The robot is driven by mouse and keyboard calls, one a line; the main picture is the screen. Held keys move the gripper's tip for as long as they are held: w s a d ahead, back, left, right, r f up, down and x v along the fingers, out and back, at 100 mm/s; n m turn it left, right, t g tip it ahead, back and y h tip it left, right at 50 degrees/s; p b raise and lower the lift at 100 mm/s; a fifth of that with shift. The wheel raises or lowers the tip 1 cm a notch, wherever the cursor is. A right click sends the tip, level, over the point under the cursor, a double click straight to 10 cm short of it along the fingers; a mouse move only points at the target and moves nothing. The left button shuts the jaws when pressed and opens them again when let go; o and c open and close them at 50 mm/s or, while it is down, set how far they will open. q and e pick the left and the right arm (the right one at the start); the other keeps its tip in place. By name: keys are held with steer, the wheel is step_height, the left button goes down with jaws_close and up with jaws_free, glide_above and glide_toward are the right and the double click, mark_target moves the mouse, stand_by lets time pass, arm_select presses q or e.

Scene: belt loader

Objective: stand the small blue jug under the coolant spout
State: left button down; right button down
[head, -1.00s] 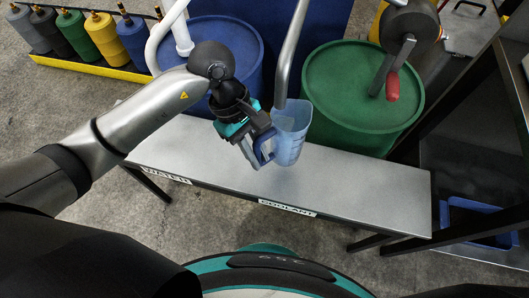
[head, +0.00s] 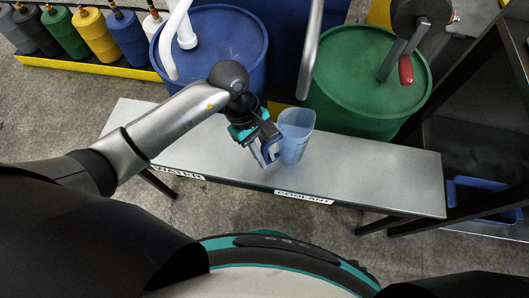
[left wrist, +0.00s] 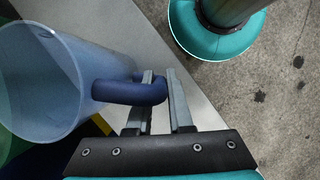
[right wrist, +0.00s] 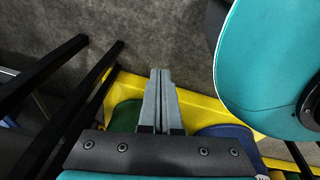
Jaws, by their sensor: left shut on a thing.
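The small blue jug (head: 296,135) is translucent and upright over the bench, open end up. The grey coolant spout (head: 312,50) hangs down at the centre, its tip just beyond the jug's back rim in the head view. I cannot tell whether the jug touches the bench. My left gripper (head: 268,152) is shut on the jug's dark blue handle, which shows between its fingers (left wrist: 158,100) in the left wrist view; the jug (left wrist: 60,80) fills the left there. My right gripper (right wrist: 160,78) shows only in its wrist view, shut and empty.
The metal bench (head: 380,180) carries a COOLANT label (head: 304,198) on its front edge. A green drum (head: 365,80) and a blue drum (head: 215,45) stand behind it. A white spout (head: 172,50) hangs at the left. The bench's right part is clear.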

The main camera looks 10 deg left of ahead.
arm_select(q)
steer(key=shift+f, duration=0.1)
steer(key=c, duration=0.8)
jaws_free()
arm_select(e)
steer(key=shift+w+a, duration=0.2)
steer(key=shift+w, duration=0.15)
arm_select(q)
steer(key=shift+r, duration=0.2)
steer(key=shift+p+v, duration=1.3)
steer(key=shift+v, duration=4.65)
arm_select(e)
steer(key=shift+g, duration=0.3)
steer(key=shift+s+a+r, duration=0.3)
steer(key=shift+s+r, duration=0.05)
steer(key=shift+s, duration=0.3)
steer(key=shift+s+a+r, duration=0.25)
steer(key=shift+s+r, duration=0.15)
steer(key=shift+s, duration=0.2)
steer(key=shift+s+a+r, duration=0.3)
steer(key=shift+s+r, duration=0.05)
steer(key=shift+s, duration=0.3)
